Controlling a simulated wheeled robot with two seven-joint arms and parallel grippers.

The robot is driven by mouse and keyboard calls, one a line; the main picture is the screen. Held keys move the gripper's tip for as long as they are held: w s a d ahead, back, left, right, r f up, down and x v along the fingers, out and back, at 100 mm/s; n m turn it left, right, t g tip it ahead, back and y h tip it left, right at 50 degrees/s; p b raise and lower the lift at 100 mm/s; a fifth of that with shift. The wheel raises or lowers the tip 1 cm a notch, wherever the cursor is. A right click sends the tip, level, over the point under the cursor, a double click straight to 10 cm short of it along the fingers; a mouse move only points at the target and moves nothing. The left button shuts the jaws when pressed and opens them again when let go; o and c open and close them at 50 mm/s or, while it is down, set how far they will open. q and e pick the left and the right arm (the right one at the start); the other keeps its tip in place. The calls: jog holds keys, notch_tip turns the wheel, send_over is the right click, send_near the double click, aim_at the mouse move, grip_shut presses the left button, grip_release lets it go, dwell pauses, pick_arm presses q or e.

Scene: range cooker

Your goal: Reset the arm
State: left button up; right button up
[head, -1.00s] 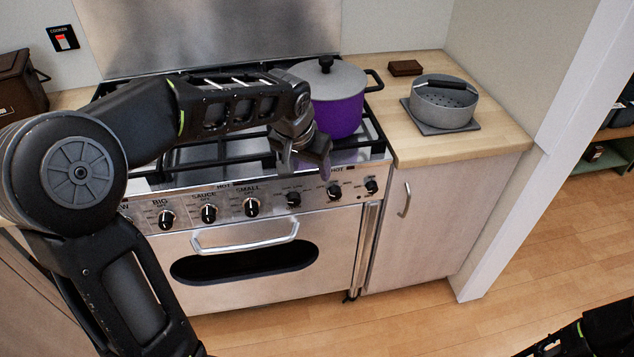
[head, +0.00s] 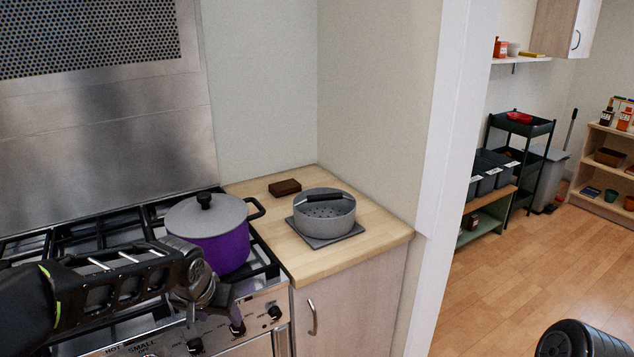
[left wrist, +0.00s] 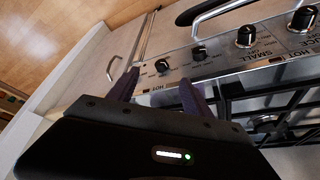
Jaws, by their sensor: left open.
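My left arm comes in from the left in the head view, over the front of the cooker (head: 90,225). My left gripper (head: 212,304) is in front of the control knobs, below and in front of the purple pot (head: 222,252). In the left wrist view, the two fingers of the left gripper (left wrist: 160,88) stand apart with nothing between them. Beyond them are the knobs and the front panel (left wrist: 215,68). A piece of my right arm shows at the lower right of the head view; its gripper is out of view.
The purple pot with a grey lid stands on the right burners. A grey steamer pot (head: 324,217) sits on a dark mat (head: 347,236) on the wooden counter (head: 285,252), with a small brown block (head: 285,188) behind. A white wall edge (head: 440,150) stands right. Open floor (head: 500,290) lies beyond.

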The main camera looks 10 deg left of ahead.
pick_arm(q)
jog(key=s+d+f+h, duration=0.3)
jog(key=d+f+h, duration=0.1)
jog(key=d+f, duration=1.1)
jog(key=s+d+f+n+g, duration=0.1)
jog(key=s+d+f+g, duration=0.1)
jog(key=s+f, duration=0.7)
jog(key=s+d+f+n+g, duration=0.1)
jog(key=s+d+f+g, duration=0.1)
jog(key=s+f, duration=0.8)
jog(key=s, duration=0.4)
jog(key=shift+s, duration=0.2)
